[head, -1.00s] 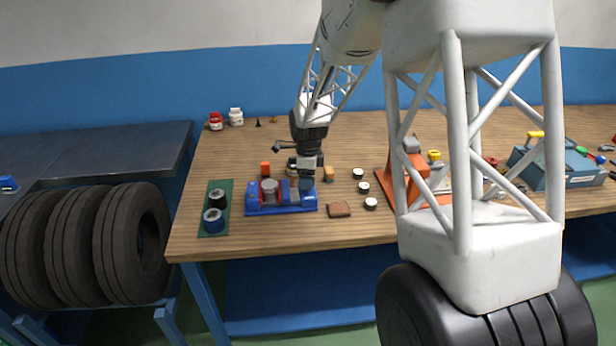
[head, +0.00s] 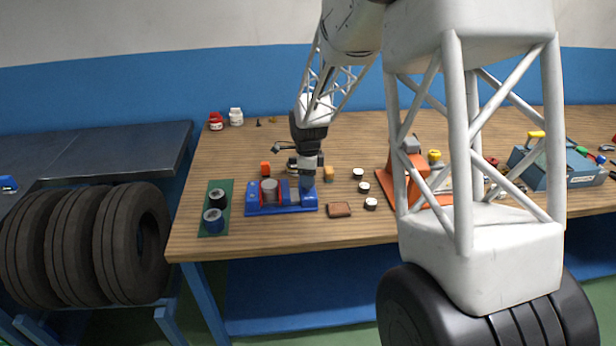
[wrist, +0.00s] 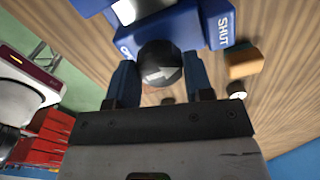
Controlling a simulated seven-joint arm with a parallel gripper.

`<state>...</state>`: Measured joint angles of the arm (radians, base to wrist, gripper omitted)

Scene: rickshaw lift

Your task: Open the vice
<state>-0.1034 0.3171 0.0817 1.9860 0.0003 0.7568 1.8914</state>
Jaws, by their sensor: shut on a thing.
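The blue vice (head: 282,209) stands near the front left of the wooden bench. A grey-brown cylinder (head: 268,190) stands between its red-faced jaws. My gripper (head: 307,184) is over the right end of the vice, pointing down. In the wrist view, my gripper (wrist: 161,80) has a finger on each side of a round black knob (wrist: 160,63) with a pale arrow mark. The gripper is shut on this knob. Blue vice parts (wrist: 218,22) beside the knob carry a "SHUT" label on the right and a partly hidden label on the left.
A green mat (head: 214,224) with two cylindrical parts lies left of the vice. A brown block (head: 339,209) and several small round parts (head: 364,187) lie to its right. An orange block (head: 265,168) stands behind. An orange stand (head: 388,190) is farther right.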

